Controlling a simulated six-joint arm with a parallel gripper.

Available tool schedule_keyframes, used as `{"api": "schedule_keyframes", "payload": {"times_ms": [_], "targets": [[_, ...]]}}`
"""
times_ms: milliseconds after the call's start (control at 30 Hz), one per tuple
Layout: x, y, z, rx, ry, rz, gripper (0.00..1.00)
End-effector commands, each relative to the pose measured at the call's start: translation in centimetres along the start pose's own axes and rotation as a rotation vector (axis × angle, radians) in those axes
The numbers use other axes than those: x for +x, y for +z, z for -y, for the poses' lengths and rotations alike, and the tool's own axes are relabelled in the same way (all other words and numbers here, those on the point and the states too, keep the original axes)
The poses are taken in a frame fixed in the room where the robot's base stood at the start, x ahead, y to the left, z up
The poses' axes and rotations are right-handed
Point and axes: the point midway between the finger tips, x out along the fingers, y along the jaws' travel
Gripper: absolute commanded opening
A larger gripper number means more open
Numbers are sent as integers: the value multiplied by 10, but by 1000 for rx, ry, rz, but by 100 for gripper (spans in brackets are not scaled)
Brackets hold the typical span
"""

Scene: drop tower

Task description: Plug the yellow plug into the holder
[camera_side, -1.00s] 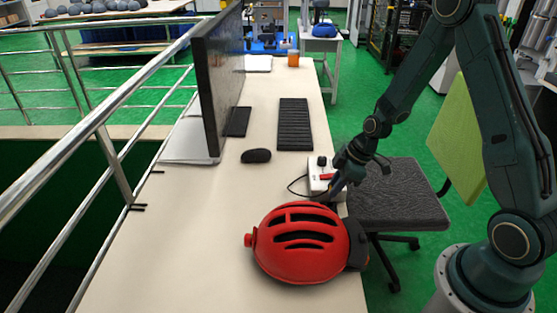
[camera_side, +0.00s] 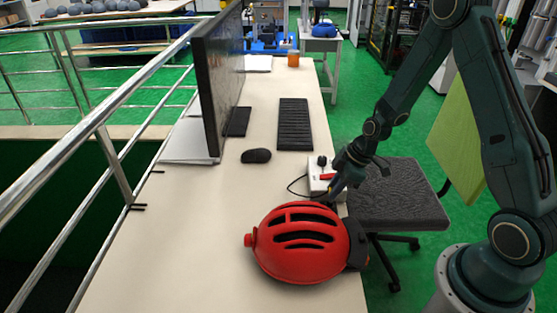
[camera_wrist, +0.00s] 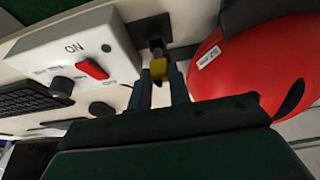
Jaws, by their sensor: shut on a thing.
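The yellow plug (camera_wrist: 158,69) sits between the fingertips of my gripper (camera_wrist: 159,82), which is shut on it. A black block-like piece, possibly the holder (camera_wrist: 150,28), lies just beyond the plug in the wrist view. The plug's front end is close to the black piece; I cannot tell whether it is inside. In the side view my gripper (camera_side: 336,188) is low over the right edge of the table, at the near end of the white box. The plug and holder are too small to make out there.
The white box (camera_wrist: 70,48) with a red switch (camera_wrist: 93,68) and black knobs stands beside the gripper. A red helmet (camera_side: 300,243) lies close on the other side. A mouse (camera_side: 256,156), keyboard (camera_side: 294,124) and monitor (camera_side: 222,85) are farther off. The table's left front is clear.

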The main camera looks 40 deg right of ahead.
Motion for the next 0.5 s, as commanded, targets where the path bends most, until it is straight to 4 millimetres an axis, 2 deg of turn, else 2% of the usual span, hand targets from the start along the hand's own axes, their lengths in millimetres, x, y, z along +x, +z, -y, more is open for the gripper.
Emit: {"api": "schedule_keyframes", "payload": {"times_ms": [500], "targets": [[10,4,0,-1,0,0,6]]}}
